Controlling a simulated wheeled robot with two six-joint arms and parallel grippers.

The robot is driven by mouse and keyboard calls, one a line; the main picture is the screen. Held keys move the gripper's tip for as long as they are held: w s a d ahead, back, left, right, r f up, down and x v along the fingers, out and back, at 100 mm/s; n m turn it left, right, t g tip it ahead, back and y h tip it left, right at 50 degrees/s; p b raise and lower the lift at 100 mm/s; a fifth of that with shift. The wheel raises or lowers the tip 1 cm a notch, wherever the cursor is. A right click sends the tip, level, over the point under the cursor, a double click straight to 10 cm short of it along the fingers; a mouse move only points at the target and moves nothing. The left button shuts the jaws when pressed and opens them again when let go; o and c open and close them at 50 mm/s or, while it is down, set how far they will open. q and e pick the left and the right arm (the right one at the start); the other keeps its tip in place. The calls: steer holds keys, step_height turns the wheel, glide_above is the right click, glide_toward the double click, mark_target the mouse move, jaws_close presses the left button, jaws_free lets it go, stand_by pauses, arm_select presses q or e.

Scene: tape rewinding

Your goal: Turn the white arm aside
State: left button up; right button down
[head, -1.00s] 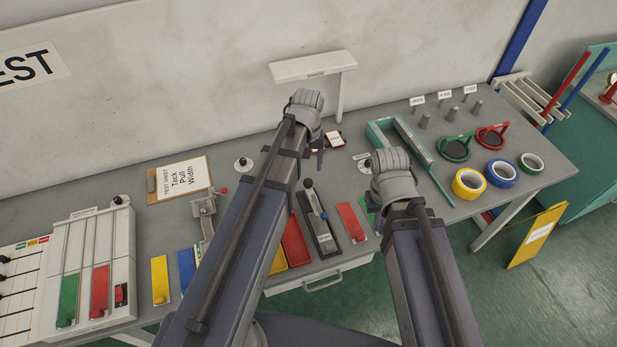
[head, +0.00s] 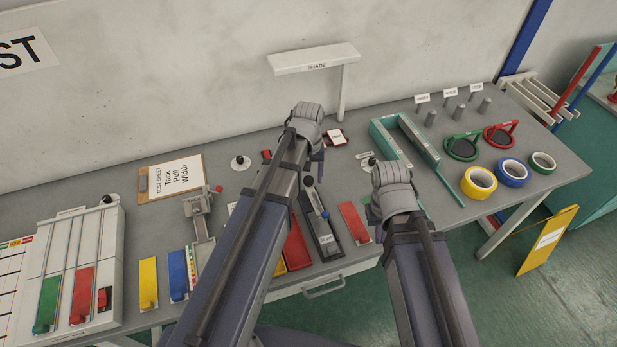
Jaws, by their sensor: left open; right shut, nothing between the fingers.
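My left gripper (head: 318,166) is below the bar, in front of the post and apart from both. It is open, with its dark fingers pointing down and partly hidden by my wrist. My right gripper (head: 376,208) is lower and to the right, over the bench and away from the white arm. It is shut and empty, its fingers mostly hidden behind my wrist.
A teal tray (head: 436,165) and metal pegs (head: 431,118) stand right of my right gripper. Tape rolls (head: 479,182) lie at the right end. A clipboard (head: 170,178) and a slider unit (head: 72,265) are on the left. The wall (head: 180,90) is close behind the white arm.

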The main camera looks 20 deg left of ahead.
arm_select(q)
jaws_close()
stand_by(0.3)
stand_by(1.0)
